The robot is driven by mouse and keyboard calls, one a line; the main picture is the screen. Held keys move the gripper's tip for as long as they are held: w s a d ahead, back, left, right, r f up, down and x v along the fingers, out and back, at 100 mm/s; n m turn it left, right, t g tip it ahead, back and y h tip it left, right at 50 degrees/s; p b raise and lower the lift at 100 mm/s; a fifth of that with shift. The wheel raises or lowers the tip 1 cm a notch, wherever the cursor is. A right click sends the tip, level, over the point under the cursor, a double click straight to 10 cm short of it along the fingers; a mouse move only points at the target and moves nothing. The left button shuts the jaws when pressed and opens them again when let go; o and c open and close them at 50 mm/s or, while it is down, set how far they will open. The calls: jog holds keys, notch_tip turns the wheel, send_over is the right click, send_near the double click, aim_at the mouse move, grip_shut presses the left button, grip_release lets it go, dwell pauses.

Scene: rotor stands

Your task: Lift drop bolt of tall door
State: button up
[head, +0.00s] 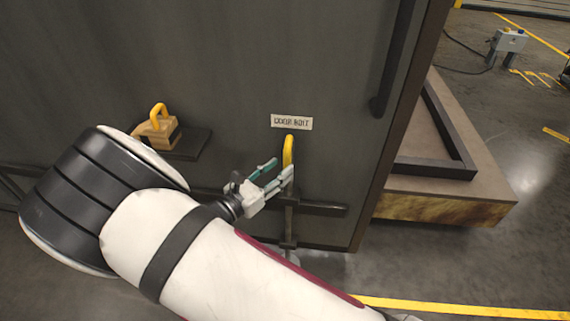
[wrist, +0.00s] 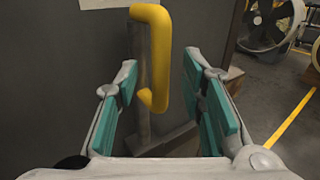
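The tall dark grey door (head: 230,60) fills the middle of the head view. A label plate (head: 292,122) on it seems to read "DOOR BOLT". Below the plate is the drop bolt's yellow handle (head: 288,150), with its dark vertical bar (head: 290,222) running down towards the floor. My gripper (head: 277,176) is at the handle's lower part. In the wrist view, my gripper (wrist: 168,112) is open, its green pads on either side of the yellow handle (wrist: 164,50). Gaps show between the pads and the handle, and the handle's hooked end hangs between the fingers.
A wooden block with a yellow handle (head: 158,123) sits on a dark plate (head: 188,142) to the left. A long dark pull bar (head: 391,65) is near the door's right edge. A framed platform (head: 450,195) stands right of the door. A grey box (head: 508,41) stands behind.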

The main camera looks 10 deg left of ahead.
jog(key=v, duration=0.8)
jog(key=d+r+m+g+h, duration=0.1)
jog(key=d+r+m+g, duration=0.45)
jog(key=d, duration=0.35)
jog(key=d+r+m+g+h, duration=0.1)
jog(key=d+r+m+g, duration=0.5)
jog(key=d, duration=0.3)
jog(key=s+d+r+m+g+y, duration=0.4)
jog(key=s+d+r+m, duration=0.3)
jog(key=s+d, duration=0.4)
jog(key=s+d+r+m+t+y, duration=0.25)
jog(key=s+m+y, duration=0.7)
jog(key=s, duration=0.75)
notch_tip(320, 180, up, 21)
jog(key=m+t+p, duration=0.1)
jog(key=t+p, duration=0.1)
jog(key=p, duration=1.6)
jog(key=shift+s+d+t+h+p, duration=0.2)
jog(key=shift+t+h+p, duration=0.1)
jog(key=shift+h+p, duration=0.15)
